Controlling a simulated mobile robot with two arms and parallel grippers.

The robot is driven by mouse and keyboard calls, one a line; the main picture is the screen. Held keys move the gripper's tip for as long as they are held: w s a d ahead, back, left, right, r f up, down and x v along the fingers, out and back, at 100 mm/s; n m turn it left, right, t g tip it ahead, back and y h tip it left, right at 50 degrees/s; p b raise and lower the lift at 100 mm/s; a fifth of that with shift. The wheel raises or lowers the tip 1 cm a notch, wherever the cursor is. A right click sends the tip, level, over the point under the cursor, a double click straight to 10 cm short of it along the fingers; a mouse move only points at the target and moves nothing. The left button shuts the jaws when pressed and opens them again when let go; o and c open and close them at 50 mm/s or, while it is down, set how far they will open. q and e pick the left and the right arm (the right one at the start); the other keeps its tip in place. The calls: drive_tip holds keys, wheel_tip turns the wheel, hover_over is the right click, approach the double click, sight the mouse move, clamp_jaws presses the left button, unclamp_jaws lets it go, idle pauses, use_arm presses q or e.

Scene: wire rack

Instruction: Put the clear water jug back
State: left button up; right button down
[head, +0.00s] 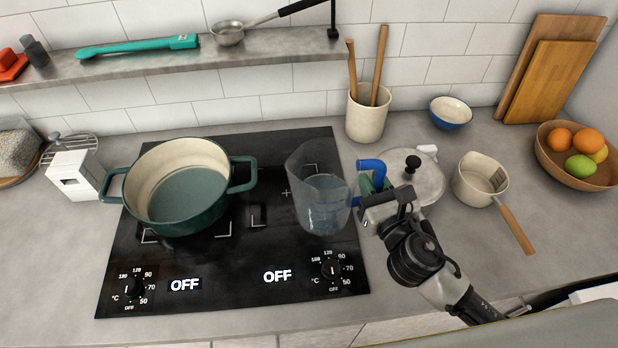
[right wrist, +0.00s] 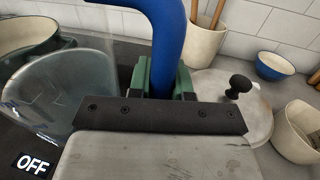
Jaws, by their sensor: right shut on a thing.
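The clear water jug (head: 322,198) has a blue handle (head: 371,166) and is upright, over the right part of the black cooktop (head: 250,290). I cannot tell whether its base touches the cooktop. My right gripper (head: 368,190) is shut on the jug's blue handle. In the right wrist view the handle (right wrist: 166,45) stands between the green fingers (right wrist: 160,78), with the clear jug body (right wrist: 75,100) to the left. The fingertips are partly hidden behind the gripper body. My left gripper is not in view.
A green pot (head: 180,190) stands on the cooktop's left. Right of the jug are a pot lid (head: 425,182), a saucepan (head: 480,178) and a fruit bowl (head: 570,172). A utensil crock (head: 367,118) and small blue bowl (head: 450,113) stand behind. The front right counter is partly clear.

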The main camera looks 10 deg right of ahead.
use_arm(q)
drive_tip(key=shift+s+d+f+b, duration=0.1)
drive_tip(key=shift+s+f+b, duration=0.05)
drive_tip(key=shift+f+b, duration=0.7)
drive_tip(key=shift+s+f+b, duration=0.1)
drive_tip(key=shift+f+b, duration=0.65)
drive_tip(key=shift+b, duration=0.05)
use_arm(e)
drive_tip(key=shift+w+a+f, duration=0.6)
drive_tip(key=shift+w+f, duration=1.15)
drive_tip(key=shift+w+a+f, duration=0.55)
drive_tip(key=shift+w+f, duration=1.2)
drive_tip(key=shift+w+a+f, duration=0.6)
drive_tip(key=shift+w+f, duration=1.15)
drive_tip(key=shift+f, duration=0.1)
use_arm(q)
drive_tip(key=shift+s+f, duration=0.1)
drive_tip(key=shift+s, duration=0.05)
use_arm(e)
drive_tip(key=c, duration=1)
unclamp_jaws()
drive_tip(key=shift+s, duration=0.1)
drive_tip(key=shift+c, duration=0.2)
drive_tip(key=shift+d, duration=0.1)
